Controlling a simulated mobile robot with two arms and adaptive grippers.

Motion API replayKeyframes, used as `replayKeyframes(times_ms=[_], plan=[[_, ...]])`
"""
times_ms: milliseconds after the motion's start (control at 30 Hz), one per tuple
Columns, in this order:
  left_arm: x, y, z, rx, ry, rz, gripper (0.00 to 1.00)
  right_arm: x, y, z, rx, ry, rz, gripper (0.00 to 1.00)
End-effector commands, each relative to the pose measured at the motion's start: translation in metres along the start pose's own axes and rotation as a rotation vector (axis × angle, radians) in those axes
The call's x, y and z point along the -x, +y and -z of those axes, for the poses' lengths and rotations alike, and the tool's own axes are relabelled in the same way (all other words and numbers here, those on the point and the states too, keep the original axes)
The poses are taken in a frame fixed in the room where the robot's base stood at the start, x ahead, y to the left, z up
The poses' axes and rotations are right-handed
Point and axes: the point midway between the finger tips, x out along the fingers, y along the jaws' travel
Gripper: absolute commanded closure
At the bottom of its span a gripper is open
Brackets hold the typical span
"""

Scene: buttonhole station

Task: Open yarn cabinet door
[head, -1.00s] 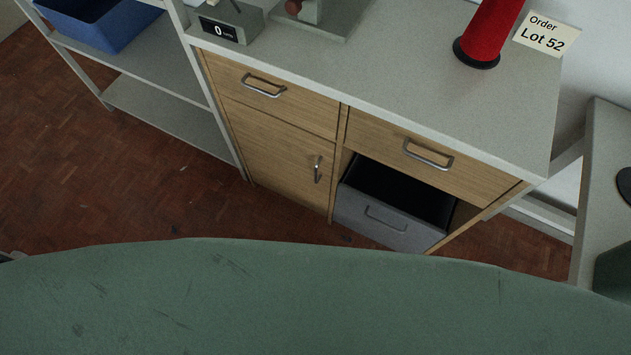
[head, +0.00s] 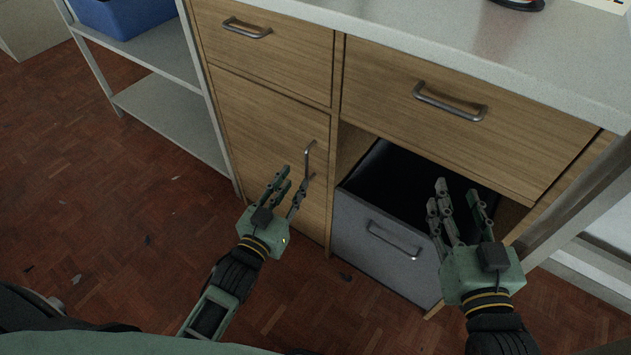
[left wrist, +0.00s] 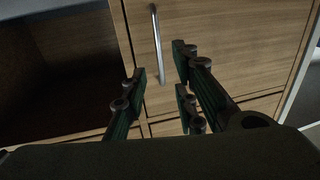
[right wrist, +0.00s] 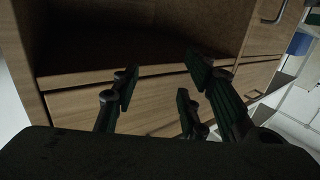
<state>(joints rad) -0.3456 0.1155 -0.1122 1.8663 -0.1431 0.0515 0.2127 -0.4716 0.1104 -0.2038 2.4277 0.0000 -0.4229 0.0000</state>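The wooden cabinet door (head: 255,135) is shut, below the left drawer. Its upright metal handle (head: 309,162) is near the door's right edge. My left gripper (head: 292,178) is open and empty at the handle's lower end. In the left wrist view the handle (left wrist: 157,45) appears between and beyond the open fingers (left wrist: 158,72); I cannot tell whether they touch it. My right gripper (head: 456,192) is open and empty in front of the grey pull-out bin (head: 385,240). In the right wrist view its fingers (right wrist: 160,75) are apart, with wooden cabinet fronts beyond.
The grey bin stands partly pulled out, right of the door. Two shut drawers, left (head: 265,45) and right (head: 465,110), lie under the pale worktop (head: 430,30). A metal shelf (head: 165,115) with a blue crate (head: 125,15) stands left.

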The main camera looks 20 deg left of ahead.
Motion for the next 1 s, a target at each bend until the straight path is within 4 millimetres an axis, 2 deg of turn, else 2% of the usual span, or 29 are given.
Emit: replayKeyframes(times_ms=[167, 367, 600, 800, 1000], plan=[[-0.010, 0.000, 0.005, -0.001, 0.016, -0.001, 0.74, 0.001, -0.002, 0.016, -0.001, 0.067, 0.004, 0.60], [-0.038, 0.000, 0.004, 0.000, 0.015, 0.000, 0.74, 0.004, -0.006, 0.049, -0.005, 0.239, 0.013, 0.60], [-0.067, 0.000, 0.004, -0.001, 0.014, -0.001, 0.74, 0.015, -0.011, 0.087, -0.011, 0.440, 0.024, 0.60], [-0.077, 0.000, 0.005, 0.000, 0.012, -0.001, 0.74, 0.022, -0.012, 0.102, -0.015, 0.519, 0.028, 0.60], [-0.078, 0.000, 0.005, 0.000, 0.011, 0.000, 0.74, 0.023, -0.012, 0.104, -0.015, 0.529, 0.028, 0.60]])
